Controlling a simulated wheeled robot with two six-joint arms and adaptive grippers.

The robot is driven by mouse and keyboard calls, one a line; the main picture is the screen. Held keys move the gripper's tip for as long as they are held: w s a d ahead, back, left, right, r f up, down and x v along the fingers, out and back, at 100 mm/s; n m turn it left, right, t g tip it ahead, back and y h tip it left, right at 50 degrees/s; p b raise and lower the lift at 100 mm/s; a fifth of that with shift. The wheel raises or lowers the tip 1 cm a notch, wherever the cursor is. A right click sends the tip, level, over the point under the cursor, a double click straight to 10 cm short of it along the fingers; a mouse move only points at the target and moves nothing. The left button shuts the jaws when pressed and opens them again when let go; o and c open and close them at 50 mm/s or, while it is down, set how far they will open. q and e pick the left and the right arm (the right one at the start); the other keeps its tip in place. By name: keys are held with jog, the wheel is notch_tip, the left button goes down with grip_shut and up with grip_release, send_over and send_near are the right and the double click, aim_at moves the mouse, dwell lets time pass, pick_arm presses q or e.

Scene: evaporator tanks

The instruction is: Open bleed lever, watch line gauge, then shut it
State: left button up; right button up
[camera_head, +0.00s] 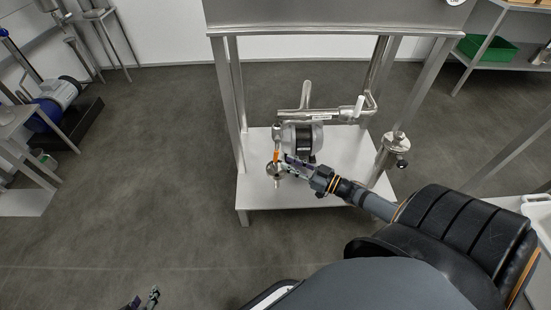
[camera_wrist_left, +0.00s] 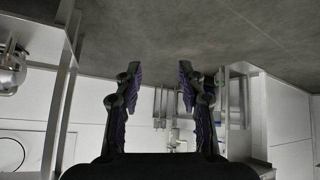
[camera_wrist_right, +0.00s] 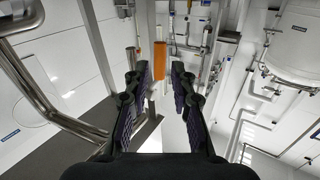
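The orange bleed lever (camera_head: 276,155) stands on the small pipework at the left of the pump on the low shelf. In the right wrist view the lever (camera_wrist_right: 159,60) appears upright between the fingertips, nearer the left one; I cannot tell whether it lies between them or beyond. My right gripper (camera_head: 287,166) is open beside the lever; it also shows in the right wrist view (camera_wrist_right: 160,72). A round metal part (camera_head: 276,170), possibly the line gauge, sits just below the lever; no dial reading is legible. My left gripper (camera_head: 146,299) is open and empty, low and away from the stand; the left wrist view shows it too (camera_wrist_left: 160,75).
The pump (camera_head: 302,138) and a horizontal pipe (camera_head: 325,115) sit close behind my right gripper. Steel stand legs (camera_head: 229,100) rise beside the shelf (camera_head: 300,196). A capped valve pipe (camera_head: 393,148) stands at right.

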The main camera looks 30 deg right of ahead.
aim_at(275, 157)
pick_arm(q)
jog(key=w+r+t+b, duration=0.1)
jog(key=w+r+t, duration=0.2)
jog(key=r, duration=0.5)
jog(key=w+r+t+b, duration=0.1)
jog(key=w+r+t, duration=0.3)
jog(key=r, duration=0.5)
jog(key=w+a+r+t+b, duration=0.1)
jog(key=w+r+t, duration=0.2)
jog(key=r+t, duration=0.3)
notch_tip(275, 157, up, 3)
jog(key=shift+w+r+m, duration=0.15)
jog(key=shift+w+m, duration=0.15)
jog(key=shift+w, duration=0.1)
pick_arm(e)
jog(key=x, duration=0.6)
jog(key=shift+w+a, duration=0.1)
jog(key=shift+w, duration=0.05)
grip_shut()
